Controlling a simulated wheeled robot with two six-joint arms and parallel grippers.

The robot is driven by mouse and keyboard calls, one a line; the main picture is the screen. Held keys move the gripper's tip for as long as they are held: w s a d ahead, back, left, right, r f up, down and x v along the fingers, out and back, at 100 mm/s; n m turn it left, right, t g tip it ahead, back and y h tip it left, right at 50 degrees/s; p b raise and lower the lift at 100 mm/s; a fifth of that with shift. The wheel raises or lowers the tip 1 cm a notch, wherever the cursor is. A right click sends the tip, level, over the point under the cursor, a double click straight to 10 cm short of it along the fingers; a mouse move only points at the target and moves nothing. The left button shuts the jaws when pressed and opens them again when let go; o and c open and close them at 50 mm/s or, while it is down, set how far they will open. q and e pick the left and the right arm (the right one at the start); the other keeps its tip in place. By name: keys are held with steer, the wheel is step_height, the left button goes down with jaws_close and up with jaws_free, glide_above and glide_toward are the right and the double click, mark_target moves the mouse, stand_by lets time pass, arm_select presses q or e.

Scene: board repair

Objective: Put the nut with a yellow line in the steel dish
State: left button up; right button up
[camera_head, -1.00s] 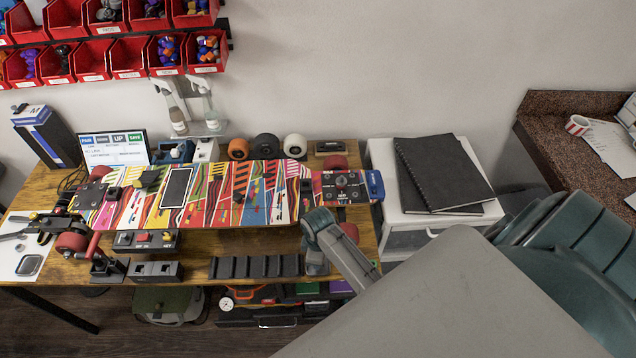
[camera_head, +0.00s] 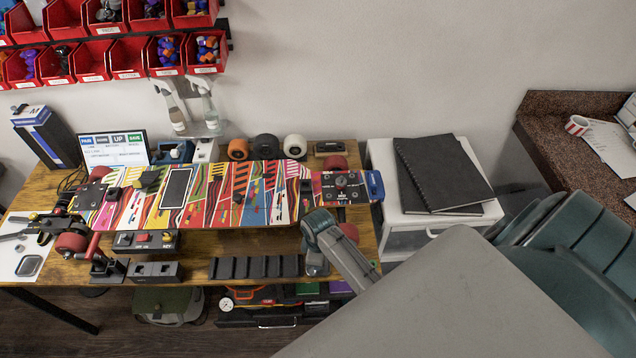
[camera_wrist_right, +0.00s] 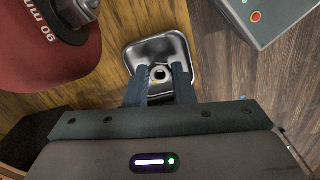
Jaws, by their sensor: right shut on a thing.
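In the right wrist view, the steel dish (camera_wrist_right: 182,47) lies on the wooden tabletop, a small shiny square tray with rounded corners. My right gripper (camera_wrist_right: 159,76) is over it, fingers pointing down into the picture of the dish. A small nut (camera_wrist_right: 159,72) with a dark hole shows between the fingertips, and the gripper is shut on it. I cannot make out a yellow line on it, nor whether it touches the dish floor. In the head view my right gripper (camera_head: 317,264) is small at the bench's front right, and the dish cannot be made out. My left gripper is out of view.
A red wheel (camera_wrist_right: 50,32) stands close to the left of the dish in the wrist view. A grey box (camera_wrist_right: 240,22) with a red button is at upper right. The patterned skateboard deck (camera_head: 210,192) spans the bench, with a black slotted rack (camera_head: 255,267) in front.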

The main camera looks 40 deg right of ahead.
steer(key=shift+f, duration=0.35)
stand_by(0.3)
steer(key=o, duration=1)
steer(key=shift+c, duration=1)
steer(key=shift+r, duration=0.15)
step_height(320, 180, up, 7)
steer(key=shift+r, duration=0.15)
steer(key=shift+s, duration=0.1)
